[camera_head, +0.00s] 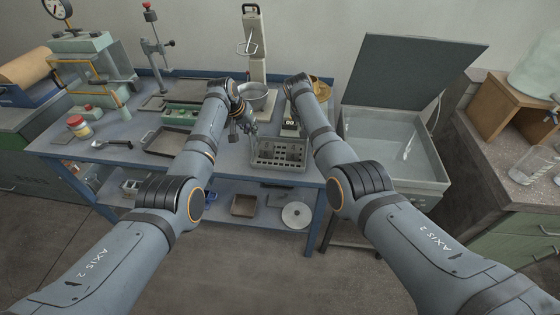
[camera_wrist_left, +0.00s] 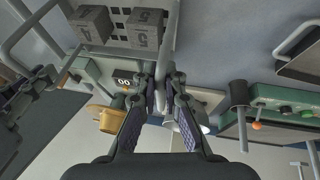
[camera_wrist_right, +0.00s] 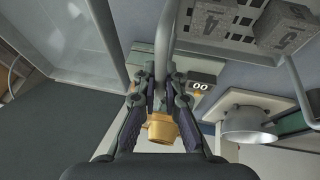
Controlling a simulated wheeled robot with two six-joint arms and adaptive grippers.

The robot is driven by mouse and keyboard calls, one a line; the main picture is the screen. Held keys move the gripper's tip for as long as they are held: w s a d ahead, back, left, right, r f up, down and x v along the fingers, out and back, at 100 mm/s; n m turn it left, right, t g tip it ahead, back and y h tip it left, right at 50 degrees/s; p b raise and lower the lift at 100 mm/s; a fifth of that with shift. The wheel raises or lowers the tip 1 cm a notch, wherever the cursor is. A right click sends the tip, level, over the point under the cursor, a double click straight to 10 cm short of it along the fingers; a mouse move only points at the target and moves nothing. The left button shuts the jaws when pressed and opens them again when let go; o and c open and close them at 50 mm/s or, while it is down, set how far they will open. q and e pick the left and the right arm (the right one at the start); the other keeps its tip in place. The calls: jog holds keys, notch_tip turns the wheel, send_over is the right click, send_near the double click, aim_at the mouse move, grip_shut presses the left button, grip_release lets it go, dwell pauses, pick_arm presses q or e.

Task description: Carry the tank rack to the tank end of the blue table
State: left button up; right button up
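The tank rack (camera_head: 278,166) is a grey wire basket near the front right edge of the blue table (camera_head: 228,160), at the end beside the tank (camera_head: 385,150). It holds grey concrete cubes, numbered in the wrist views. My left gripper (camera_head: 243,127) is at the rack's left side; in the left wrist view its fingers (camera_wrist_left: 160,92) are closed around a rack handle bar (camera_wrist_left: 170,45). In the right wrist view my right gripper (camera_wrist_right: 164,90) is closed around the opposite handle bar (camera_wrist_right: 166,35); my forearm hides it in the head view. I cannot tell whether the rack touches the tabletop.
The tank's lid (camera_head: 415,72) stands open. Behind the rack are a small device with a 00 display (camera_head: 290,124), a silver bowl (camera_head: 257,97) and a brass-coloured pan (camera_head: 320,86). A dark tray (camera_head: 165,141) and a green-fronted box (camera_head: 182,115) lie to the left.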

pick_arm(q)
jog(key=o, duration=0.4)
jog(key=shift+s+r, duration=0.15)
jog(key=shift+r, duration=0.05)
pick_arm(e)
jog(key=o, duration=0.4)
jog(key=shift+s+r, duration=0.15)
jog(key=shift+r, duration=0.05)
pick_arm(q)
jog(key=shift+a+r, duration=0.15)
jog(key=shift+r, duration=0.25)
pick_arm(e)
jog(key=shift+f, duration=0.1)
pick_arm(q)
jog(key=v, duration=1.1)
pick_arm(e)
jog(key=v, duration=1.2)
pick_arm(q)
jog(key=shift+s, duration=0.15)
